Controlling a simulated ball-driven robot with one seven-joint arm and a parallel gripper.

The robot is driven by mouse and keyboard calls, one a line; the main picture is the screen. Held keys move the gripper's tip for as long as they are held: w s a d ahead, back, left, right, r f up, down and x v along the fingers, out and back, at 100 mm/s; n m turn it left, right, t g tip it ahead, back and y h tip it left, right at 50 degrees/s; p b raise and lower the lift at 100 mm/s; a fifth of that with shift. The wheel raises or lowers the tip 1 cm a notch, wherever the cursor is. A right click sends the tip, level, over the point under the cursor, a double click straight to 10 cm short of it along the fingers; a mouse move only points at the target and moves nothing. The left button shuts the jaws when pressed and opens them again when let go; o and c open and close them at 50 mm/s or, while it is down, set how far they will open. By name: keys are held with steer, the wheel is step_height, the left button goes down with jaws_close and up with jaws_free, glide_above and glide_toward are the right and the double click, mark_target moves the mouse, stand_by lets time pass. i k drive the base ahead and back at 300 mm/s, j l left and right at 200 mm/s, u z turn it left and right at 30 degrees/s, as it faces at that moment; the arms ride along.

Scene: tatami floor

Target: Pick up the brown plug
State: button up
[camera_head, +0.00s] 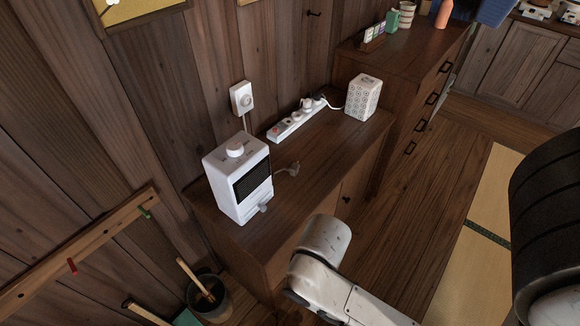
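A small grey-brown plug (293,168) lies on the low wooden cabinet top, just right of a white heater-like box (228,190). A short cord runs from it towards the box. It is the likeliest brown plug, but its colour is hard to tell against the wood. A white power strip (283,128) lies behind it along the wall, with one or more plugs at its far end. White links of my arm show in front of the cabinet at the bottom. My gripper is not in view, and no part of my arm touches the plug.
A patterned white box (364,97) stands at the cabinet's right end. A wall timer (241,97) hangs above the strip. A peg rail (75,245) and a dark bucket (209,298) are at lower left. The cabinet top (325,160) right of the plug is clear.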

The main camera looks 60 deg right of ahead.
mark_target(294, 169)
steer(key=i+l+z, duration=0.1)
steer(key=l+z, duration=0.3)
steer(key=i+l+z, duration=0.15)
steer(key=z, duration=0.2)
steer(key=i+l+z, duration=0.2)
steer(key=z, duration=0.2)
steer(key=i+l+z, duration=0.2)
steer(key=z, duration=0.15)
steer(key=l, duration=0.05)
